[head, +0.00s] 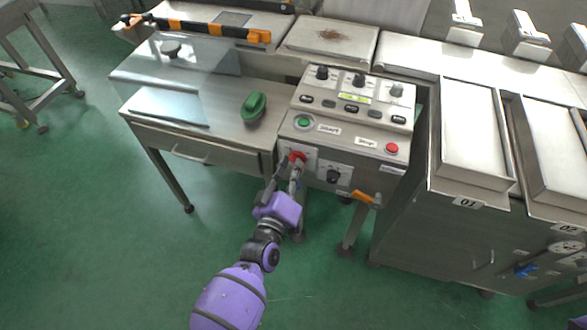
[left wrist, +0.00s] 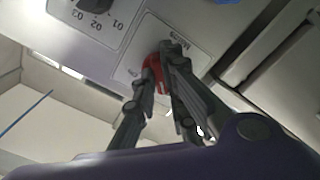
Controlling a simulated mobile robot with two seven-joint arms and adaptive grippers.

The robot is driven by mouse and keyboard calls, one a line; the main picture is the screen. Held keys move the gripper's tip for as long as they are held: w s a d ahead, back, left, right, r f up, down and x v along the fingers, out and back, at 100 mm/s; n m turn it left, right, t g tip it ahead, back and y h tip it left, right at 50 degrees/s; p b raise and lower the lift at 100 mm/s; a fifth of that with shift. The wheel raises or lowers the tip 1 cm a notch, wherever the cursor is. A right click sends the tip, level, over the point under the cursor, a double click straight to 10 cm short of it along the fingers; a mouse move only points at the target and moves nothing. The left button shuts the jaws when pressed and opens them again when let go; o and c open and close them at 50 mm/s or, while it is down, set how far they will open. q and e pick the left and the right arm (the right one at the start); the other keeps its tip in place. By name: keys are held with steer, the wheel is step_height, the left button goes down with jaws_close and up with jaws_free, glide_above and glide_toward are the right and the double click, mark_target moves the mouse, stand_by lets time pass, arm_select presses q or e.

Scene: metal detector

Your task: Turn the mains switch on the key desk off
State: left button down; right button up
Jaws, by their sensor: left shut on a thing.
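The key desk (head: 340,125) is a grey metal console with knobs and buttons on its sloped top. The mains switch (head: 298,156) is a red rotary handle on its front panel, at the left. My left gripper (head: 296,168) reaches it from below and is shut on it. In the left wrist view, upside down, the fingers (left wrist: 162,82) close around the red switch (left wrist: 152,70) on its light label plate (left wrist: 180,42). The fingers hide much of the handle, so I cannot tell its exact angle.
A black selector knob (head: 333,176) sits right of the switch. An orange-handled part (head: 367,198) sticks out at the desk's lower right. A green object (head: 254,107) lies on the steel table to the left. Cabinets (head: 475,195) stand at right; green floor is open in front.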

steer(key=shift+s, duration=0.2)
arm_select(q)
steer(key=c, duration=1.8)
jaws_free()
arm_select(e)
steer(key=shift+s, duration=0.25)
arm_select(q)
steer(key=v, duration=1.2)
arm_select(e)
steer(key=shift+w, duration=0.2)
